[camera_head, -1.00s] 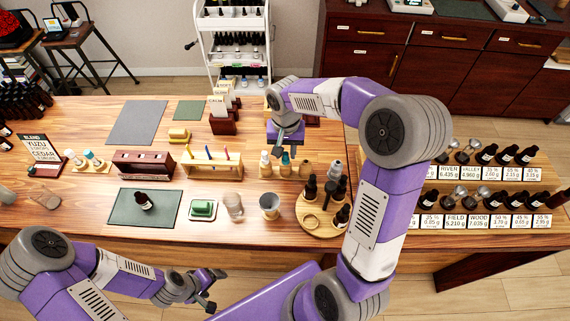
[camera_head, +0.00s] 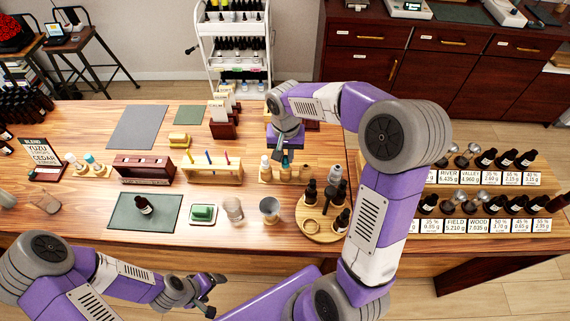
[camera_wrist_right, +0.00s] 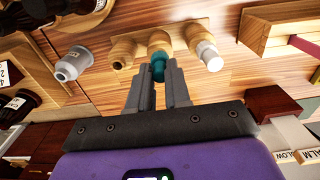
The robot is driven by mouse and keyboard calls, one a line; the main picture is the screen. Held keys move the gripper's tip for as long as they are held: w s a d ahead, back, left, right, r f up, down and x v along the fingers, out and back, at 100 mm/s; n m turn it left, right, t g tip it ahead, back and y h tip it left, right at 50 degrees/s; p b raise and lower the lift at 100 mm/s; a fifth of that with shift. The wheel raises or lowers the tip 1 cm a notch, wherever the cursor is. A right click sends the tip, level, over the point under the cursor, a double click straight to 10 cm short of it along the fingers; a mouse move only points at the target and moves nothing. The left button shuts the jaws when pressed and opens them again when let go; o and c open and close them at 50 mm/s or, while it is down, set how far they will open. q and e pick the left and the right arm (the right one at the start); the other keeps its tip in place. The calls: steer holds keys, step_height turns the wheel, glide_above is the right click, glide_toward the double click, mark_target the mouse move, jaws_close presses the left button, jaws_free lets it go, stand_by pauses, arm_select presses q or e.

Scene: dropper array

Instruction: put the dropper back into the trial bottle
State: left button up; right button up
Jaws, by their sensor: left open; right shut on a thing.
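My right gripper (camera_wrist_right: 160,85) is shut on a teal-topped dropper (camera_wrist_right: 158,62) at the wooden stand (camera_wrist_right: 140,25). In the head view this gripper (camera_head: 284,147) points down over the stand (camera_head: 310,176), with the teal top (camera_head: 285,160) just below it. A white-topped piece (camera_wrist_right: 208,54) stands beside the dropper. I cannot tell how deep the dropper sits in the stand. A small dark bottle with a pale label (camera_head: 143,205), probably the trial bottle, stands upright on the green mat (camera_head: 170,215); its mouth is too small to make out. My left gripper (camera_head: 212,296) is open and empty at the table's front.
A round wooden tray (camera_head: 318,233) with dark bottles is right of the cup.

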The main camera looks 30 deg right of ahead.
steer(key=shift+r, duration=0.3)
step_height(320, 180, up, 8)
steer(key=p, duration=0.6)
steer(key=shift+r+p, duration=0.15)
steer(key=shift+p, duration=0.25)
